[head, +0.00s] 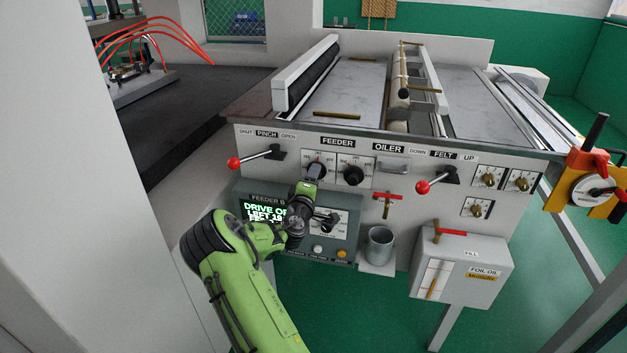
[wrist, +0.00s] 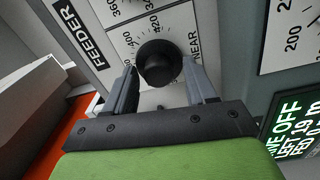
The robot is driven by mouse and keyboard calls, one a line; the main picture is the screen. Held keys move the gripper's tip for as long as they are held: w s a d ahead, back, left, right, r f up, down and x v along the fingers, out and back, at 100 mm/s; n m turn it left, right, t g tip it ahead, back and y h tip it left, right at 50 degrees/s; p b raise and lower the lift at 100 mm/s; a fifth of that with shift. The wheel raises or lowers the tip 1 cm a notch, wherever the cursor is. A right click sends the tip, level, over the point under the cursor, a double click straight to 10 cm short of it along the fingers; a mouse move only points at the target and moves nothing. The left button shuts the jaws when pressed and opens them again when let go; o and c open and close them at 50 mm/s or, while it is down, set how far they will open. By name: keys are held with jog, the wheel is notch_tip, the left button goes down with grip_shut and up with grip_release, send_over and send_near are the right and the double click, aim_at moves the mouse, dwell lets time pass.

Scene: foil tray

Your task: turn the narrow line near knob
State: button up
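A round black knob (wrist: 158,62) on a white numbered dial (wrist: 170,25) fills the middle of the wrist view, with the word NEAR beside it. My gripper (wrist: 158,78) is open, one finger on each side of the knob, with a narrow gap visible at each side. I cannot tell whether its tips touch the panel. In the head view my gripper (head: 315,181) is at the left dial under the FEEDER label, and it hides the lower part of that dial. The knob's top (head: 317,169) shows just above it.
A second black knob (head: 352,175) is close on the right. Below is a control box with a lit screen (head: 262,211) and another dial. Red-ball levers (head: 233,163) (head: 422,187) stick out at both sides. A metal cup (head: 379,245) and a grey oil box (head: 462,268) are lower right.

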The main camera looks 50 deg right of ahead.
jog(key=b+v, duration=0.3)
jog(key=v, duration=1.2)
jog(key=shift+s+a+r, duration=0.1)
jog(key=shift+s+a, duration=0.05)
jog(key=shift+a, duration=0.2)
jog(key=shift+s, duration=0.1)
